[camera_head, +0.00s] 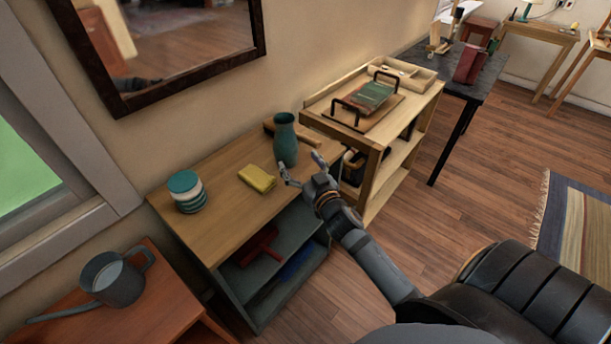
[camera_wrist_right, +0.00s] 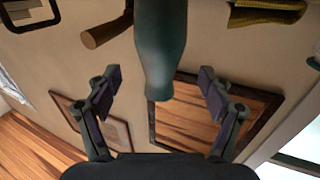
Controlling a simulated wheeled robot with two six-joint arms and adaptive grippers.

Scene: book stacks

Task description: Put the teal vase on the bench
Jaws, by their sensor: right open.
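The teal vase (camera_head: 285,141) stands upright at the right end of a wooden-topped shelf unit (camera_head: 215,200). My right gripper (camera_head: 300,165) is open and empty just in front of the vase. In the right wrist view the vase (camera_wrist_right: 161,48) shows between and beyond the spread fingers of the right gripper (camera_wrist_right: 159,75); I see no contact. I cannot tell which piece of furniture is the bench. My left gripper is out of view.
A yellow cloth (camera_head: 257,178), a stack of teal and white round items (camera_head: 187,193) and a wooden rolling-pin-like object (camera_head: 298,133) lie near the vase. A wooden cart (camera_head: 372,150) holds a tray with books. A watering can (camera_head: 112,280) stands on a reddish table, front left.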

